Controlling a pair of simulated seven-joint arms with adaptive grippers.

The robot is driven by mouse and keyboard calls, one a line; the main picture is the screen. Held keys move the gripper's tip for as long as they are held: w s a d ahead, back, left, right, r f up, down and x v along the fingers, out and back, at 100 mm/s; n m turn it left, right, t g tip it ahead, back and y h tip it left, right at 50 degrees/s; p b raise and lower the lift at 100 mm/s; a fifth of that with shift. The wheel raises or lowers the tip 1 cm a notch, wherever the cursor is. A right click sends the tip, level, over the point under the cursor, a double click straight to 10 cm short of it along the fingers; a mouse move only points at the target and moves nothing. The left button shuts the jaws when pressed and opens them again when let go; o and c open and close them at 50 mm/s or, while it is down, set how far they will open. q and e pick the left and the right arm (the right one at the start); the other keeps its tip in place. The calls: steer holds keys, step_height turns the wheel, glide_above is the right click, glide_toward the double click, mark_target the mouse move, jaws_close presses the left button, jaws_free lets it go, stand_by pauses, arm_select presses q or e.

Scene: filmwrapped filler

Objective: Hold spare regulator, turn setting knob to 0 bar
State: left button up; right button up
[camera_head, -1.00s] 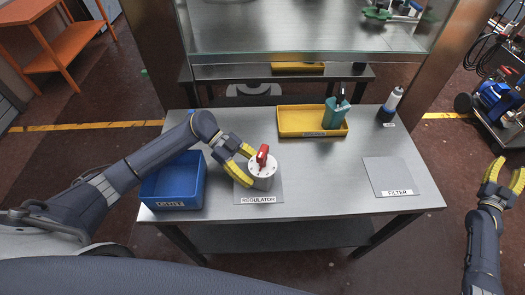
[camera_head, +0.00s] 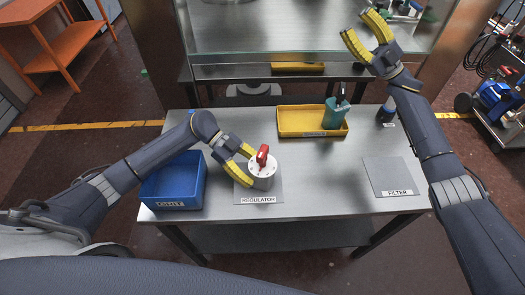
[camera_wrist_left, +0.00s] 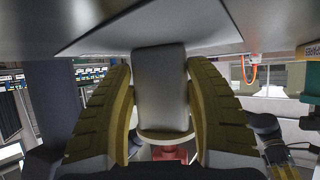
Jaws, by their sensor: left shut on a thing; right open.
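The spare regulator (camera_head: 263,172) is a round grey-white body with a red setting knob (camera_head: 263,155) on top. It stands on the grey mat labelled REGULATOR (camera_head: 246,196). My left gripper (camera_head: 240,168) is shut on the regulator body from the left; the left wrist view shows the grey body (camera_wrist_left: 160,92) between both yellow fingers, with a bit of red below it. The dial's markings are too small to read, so the knob's setting cannot be told. My right gripper (camera_head: 358,35) is open and empty, high at the upper right, in front of the glass panel.
A blue bin (camera_head: 173,182) stands at the table's left. A yellow tray (camera_head: 300,122) with a teal bottle (camera_head: 334,112) lies at the back. A dark blue bottle (camera_head: 386,114) stands back right, partly behind my right arm. The mat labelled FILTER (camera_head: 388,175) is empty.

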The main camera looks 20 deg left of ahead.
steer(key=s+a+f+n+g+h, duration=0.1)
steer(key=s+a+n+g+h, duration=1.2)
steer(key=s+a, duration=0.85)
steer(key=m+t+h, duration=0.3)
steer(key=h, duration=0.9)
glide_toward(263, 150)
steer(key=x, duration=1)
steer(key=shift+s+f, duration=0.1)
steer(key=shift+f, duration=0.3)
steer(key=shift+c, duration=0.2)
jaws_close()
